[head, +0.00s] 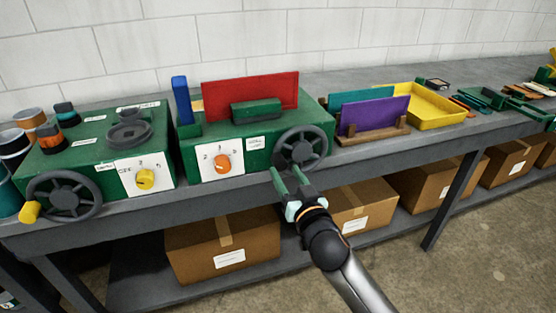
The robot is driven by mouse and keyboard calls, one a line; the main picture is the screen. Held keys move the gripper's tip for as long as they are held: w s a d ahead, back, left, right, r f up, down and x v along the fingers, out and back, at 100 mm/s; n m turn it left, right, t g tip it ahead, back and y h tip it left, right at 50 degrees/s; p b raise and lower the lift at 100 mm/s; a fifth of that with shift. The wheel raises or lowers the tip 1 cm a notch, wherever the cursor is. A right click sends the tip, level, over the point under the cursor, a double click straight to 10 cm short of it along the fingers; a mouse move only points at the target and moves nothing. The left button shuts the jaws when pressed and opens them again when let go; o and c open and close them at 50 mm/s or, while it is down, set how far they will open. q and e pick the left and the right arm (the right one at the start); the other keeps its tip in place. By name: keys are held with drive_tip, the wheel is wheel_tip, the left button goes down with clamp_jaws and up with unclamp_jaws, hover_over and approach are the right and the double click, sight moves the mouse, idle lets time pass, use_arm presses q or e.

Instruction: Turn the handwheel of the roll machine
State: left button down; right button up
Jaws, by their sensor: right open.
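Two green machines with dark handwheels stand on the grey bench; no label I can read says which is the roll machine. The left machine (85,158) has a round dark disc on top, a yellow dial, and a handwheel (66,197) with a yellow knob at its lower left. The middle machine (192,155) carries an upright red sheet (245,93), an orange dial, and a handwheel (303,148) at its front right. My right gripper (287,174) is open and empty, just below and in front of the middle machine's handwheel. My left gripper is out of view.
A wooden rack (372,134) with purple and teal sheets and a yellow tray (428,108) stand right of the middle machine. Spools and cans sit at the far left. Cardboard boxes (225,247) fill parts of the lower shelf. A bench leg (452,200) stands at the right.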

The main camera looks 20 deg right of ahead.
sight(281, 166)
drive_tip(key=shift+w+a, duration=0.15)
drive_tip(key=shift+w, duration=3.05)
clamp_jaws()
